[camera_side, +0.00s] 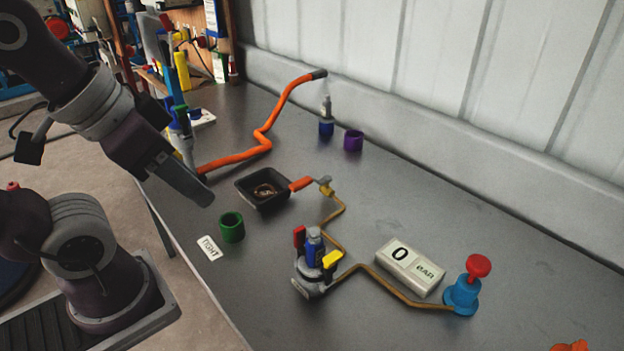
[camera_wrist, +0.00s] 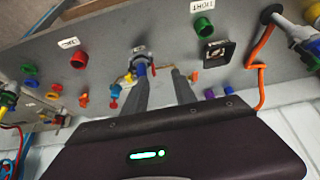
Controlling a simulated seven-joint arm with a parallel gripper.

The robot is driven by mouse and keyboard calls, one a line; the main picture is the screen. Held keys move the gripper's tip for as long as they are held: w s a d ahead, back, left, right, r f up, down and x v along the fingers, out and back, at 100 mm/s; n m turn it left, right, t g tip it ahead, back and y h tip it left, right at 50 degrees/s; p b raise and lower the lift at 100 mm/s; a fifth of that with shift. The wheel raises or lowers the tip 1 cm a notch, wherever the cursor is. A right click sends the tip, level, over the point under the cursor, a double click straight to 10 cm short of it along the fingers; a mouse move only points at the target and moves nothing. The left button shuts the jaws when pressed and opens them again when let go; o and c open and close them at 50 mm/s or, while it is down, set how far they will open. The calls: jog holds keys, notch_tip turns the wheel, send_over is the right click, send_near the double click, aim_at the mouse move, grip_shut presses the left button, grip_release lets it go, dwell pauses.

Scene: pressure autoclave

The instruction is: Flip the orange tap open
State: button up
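The orange tap (camera_side: 301,184) is a small orange lever on a brass fitting (camera_side: 327,190), at the right edge of a black square tray (camera_side: 249,198) in the side view. In the wrist view the orange lever (camera_wrist: 194,76) is small, just right of my fingertips. A brass pipe runs from the fitting to the small vessel (camera_side: 312,264) with red, blue and yellow handles. My gripper (camera_side: 203,194) is above the bench, left of the tray and apart from the tap. In the wrist view its two fingers (camera_wrist: 161,73) are apart with nothing between them.
A green cup (camera_side: 231,227) and a "TIGHT" label (camera_side: 210,247) are near the tray. An orange hose (camera_side: 262,140), a bottle (camera_side: 326,122) and a purple cup (camera_side: 353,140) lie behind. A gauge block (camera_side: 410,267) and a red-topped blue pump (camera_side: 464,290) stand right.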

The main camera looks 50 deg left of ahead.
jog(key=shift+w+r, duration=0.2)
jog(key=shift+w, duration=0.15)
jog(key=c, duration=0.4)
jog(key=w+m, duration=0.1)
jog(key=w+r+m+g, duration=0.1)
jog(key=w, duration=0.1)
jog(key=w+m, duration=0.2)
jog(key=shift+w+a+r+y, duration=0.25)
jog(key=shift+a+r+y, duration=0.05)
jog(key=shift+a, duration=0.05)
grip_shut()
jog(key=w+f+m+g, duration=0.1)
jog(key=w+f+m, duration=0.2)
jog(key=w, duration=0.4)
jog(key=w+f+m+g+y, duration=0.1)
jog(key=w+f+m+g, duration=0.1)
jog(key=w+f+m, duration=0.2)
jog(key=w+a+f+m+g+y, duration=0.1)
jog(key=w+f+m, duration=0.3)
jog(key=w+m, duration=0.3)
jog(key=w, duration=0.3)
jog(key=shift+g, duration=0.3)
jog(key=shift+w+a, duration=0.1)
